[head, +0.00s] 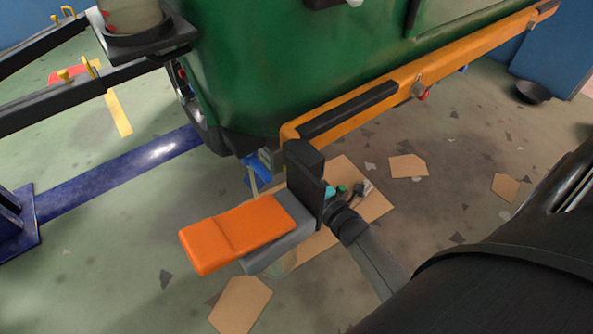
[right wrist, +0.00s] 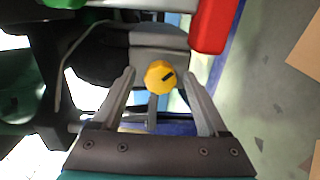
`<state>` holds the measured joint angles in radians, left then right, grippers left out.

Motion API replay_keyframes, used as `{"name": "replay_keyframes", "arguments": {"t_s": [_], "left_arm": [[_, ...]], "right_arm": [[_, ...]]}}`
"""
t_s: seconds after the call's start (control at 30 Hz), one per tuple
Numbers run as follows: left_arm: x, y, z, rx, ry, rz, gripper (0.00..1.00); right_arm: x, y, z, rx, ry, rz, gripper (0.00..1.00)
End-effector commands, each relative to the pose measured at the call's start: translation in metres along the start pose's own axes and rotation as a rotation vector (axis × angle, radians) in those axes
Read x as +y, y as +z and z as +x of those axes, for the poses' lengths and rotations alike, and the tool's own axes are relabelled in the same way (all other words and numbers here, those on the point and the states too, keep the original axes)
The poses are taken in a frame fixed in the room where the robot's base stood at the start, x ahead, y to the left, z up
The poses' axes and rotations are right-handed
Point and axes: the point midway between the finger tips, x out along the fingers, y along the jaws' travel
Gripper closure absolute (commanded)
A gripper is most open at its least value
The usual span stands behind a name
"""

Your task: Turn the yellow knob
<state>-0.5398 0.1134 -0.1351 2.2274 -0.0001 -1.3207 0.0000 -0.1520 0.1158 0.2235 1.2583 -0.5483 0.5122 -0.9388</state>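The round yellow knob (right wrist: 160,77) shows in the right wrist view, in front of a grey box (right wrist: 158,42). A short dark mark on its face slants up to the right. My right gripper (right wrist: 158,78) is open, with one finger on each side of the knob and a visible gap on both sides. I cannot tell how far the fingertips are from the knob in depth. I do not pick out the knob in the head view, where my right arm reaches in from the lower right. My left gripper is in neither view.
A green vehicle body with an orange beam (head: 450,66) fills the top of the head view. An orange-and-grey block (head: 238,232) is near the middle. A red part (right wrist: 213,25) is just right of the knob. Cardboard pieces (head: 408,166) lie on the floor.

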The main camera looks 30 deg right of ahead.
Motion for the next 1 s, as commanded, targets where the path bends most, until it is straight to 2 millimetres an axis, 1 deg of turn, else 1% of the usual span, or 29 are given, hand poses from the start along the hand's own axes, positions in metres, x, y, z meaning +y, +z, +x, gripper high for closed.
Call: {"name": "replay_keyframes", "arguments": {"t_s": [0.27,0.37,0.43,0.57,0.9,1.0], "left_arm": [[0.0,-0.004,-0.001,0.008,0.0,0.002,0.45],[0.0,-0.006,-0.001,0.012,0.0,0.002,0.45],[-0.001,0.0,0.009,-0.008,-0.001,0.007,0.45],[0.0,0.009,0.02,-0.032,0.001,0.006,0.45],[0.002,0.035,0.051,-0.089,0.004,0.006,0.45],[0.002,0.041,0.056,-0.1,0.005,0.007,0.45]], "right_arm": [[0.0,0.0,-0.002,0.0,-0.001,0.0,0.23],[0.0,0.0,-0.009,0.0,-0.003,0.001,0.23],[0.0,0.0,-0.017,0.0,-0.003,0.0,0.23],[0.001,0.0,-0.04,-0.001,-0.005,0.0,0.23],[0.001,0.0,-0.114,-0.001,-0.004,0.001,0.23],[0.001,0.0,-0.131,-0.001,-0.003,0.0,0.23]]}}
